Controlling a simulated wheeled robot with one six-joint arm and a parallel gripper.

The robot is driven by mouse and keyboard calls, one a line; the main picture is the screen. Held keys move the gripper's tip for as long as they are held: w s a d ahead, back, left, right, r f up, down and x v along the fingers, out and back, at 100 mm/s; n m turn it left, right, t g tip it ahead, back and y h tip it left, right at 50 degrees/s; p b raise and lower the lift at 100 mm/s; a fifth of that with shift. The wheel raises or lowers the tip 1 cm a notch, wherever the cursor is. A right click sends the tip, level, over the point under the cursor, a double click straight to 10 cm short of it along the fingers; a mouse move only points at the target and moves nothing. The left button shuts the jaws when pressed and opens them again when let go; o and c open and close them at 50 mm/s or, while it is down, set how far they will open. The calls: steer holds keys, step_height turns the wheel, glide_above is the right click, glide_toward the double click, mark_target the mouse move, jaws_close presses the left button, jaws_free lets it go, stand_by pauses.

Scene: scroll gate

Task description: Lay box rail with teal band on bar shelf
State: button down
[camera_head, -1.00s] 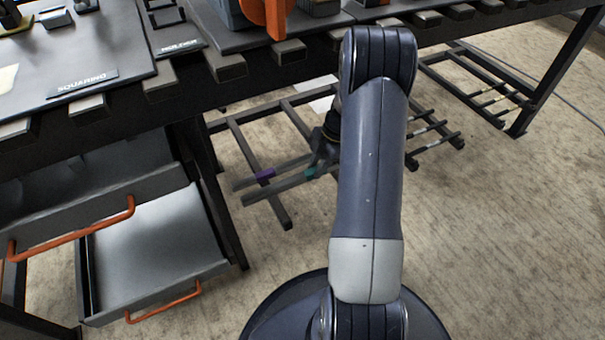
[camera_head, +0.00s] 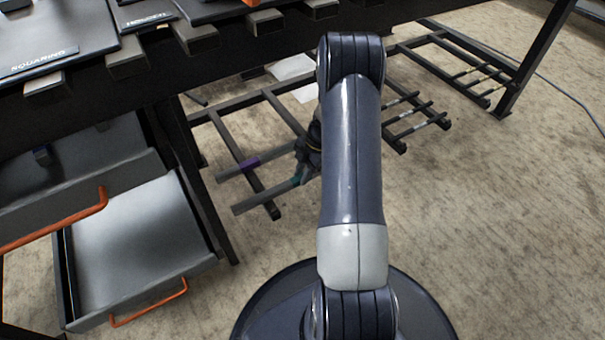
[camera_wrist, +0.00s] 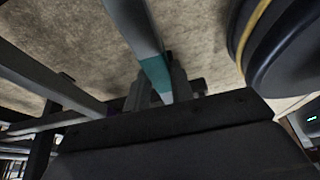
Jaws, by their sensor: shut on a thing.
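The box rail with the teal band (camera_head: 252,202) is a grey bar in the head view, its left end sticking out beyond the bar shelf. My gripper (camera_head: 303,178) is shut on it at the teal band, partly hidden behind my arm. In the wrist view the teal band (camera_wrist: 155,72) shows at the gripper (camera_wrist: 160,92). The bar shelf (camera_head: 225,145) is a dark low frame under the bench. A rail with a purple band (camera_head: 249,162) lies across the shelf, beside and roughly parallel to the teal one. I cannot tell whether the teal rail touches the shelf.
The bench edge (camera_head: 230,45) with its stub brackets hangs above the shelf. Open drawers with orange handles (camera_head: 148,303) stand at the left. More thin bars lie on the shelf's right parts (camera_head: 410,110). The floor at the right (camera_head: 500,230) is clear.

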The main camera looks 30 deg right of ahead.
steer(key=shift+f, duration=0.15)
steer(key=c, duration=1.2)
jaws_free()
steer(key=shift+c, duration=0.2)
steer(key=p+v, duration=0.5)
steer(key=v, duration=0.7)
